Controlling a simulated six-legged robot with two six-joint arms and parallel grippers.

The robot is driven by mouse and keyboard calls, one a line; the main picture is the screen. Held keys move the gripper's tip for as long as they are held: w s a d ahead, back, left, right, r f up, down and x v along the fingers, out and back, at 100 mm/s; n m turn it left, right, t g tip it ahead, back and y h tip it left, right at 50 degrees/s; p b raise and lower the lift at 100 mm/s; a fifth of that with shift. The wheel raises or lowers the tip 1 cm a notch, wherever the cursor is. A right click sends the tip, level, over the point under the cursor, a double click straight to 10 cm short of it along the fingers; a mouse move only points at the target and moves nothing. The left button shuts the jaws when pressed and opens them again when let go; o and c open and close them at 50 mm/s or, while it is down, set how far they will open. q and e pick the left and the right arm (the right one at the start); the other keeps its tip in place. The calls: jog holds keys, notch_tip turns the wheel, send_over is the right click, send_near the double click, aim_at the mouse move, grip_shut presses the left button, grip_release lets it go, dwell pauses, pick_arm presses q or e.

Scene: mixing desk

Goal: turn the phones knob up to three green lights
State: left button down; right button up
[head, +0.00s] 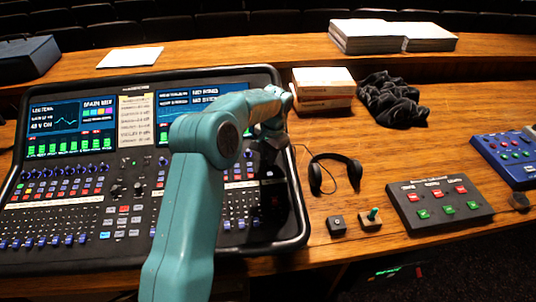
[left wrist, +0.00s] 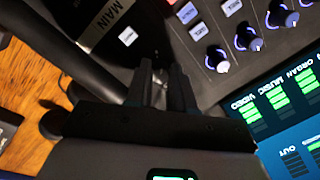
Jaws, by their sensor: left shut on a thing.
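The mixing desk (head: 286,205), a black console with screens, buttons and knobs, fills the left of the head view. My left arm reaches across it, and my left gripper (head: 270,150) is at its right side. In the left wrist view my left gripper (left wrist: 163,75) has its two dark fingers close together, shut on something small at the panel. The gripped part is hidden by the fingers; it is likely a knob, but I cannot read its label. Bright-ringed knobs (left wrist: 247,38) stand beside it. The phones lights cannot be made out. My right gripper is not in view.
Headphones (head: 335,156) lie right of the desk, near a black switch (head: 336,225) and a small joystick (head: 371,216). A button box (head: 440,222) and blue box (head: 500,160) stand farther right. Boxes (head: 323,82) and dark cloth (head: 392,100) lie behind.

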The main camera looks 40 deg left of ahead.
pick_arm(q)
jog(key=m, duration=0.4)
jog(key=shift+w+r+m, duration=0.1)
jog(key=shift+m, duration=0.2)
jog(key=shift+m+t+y, duration=0.3)
jog(key=shift+m, duration=1.6)
jog(key=c, duration=1)
grip_release()
jog(key=shift+d, duration=0.1)
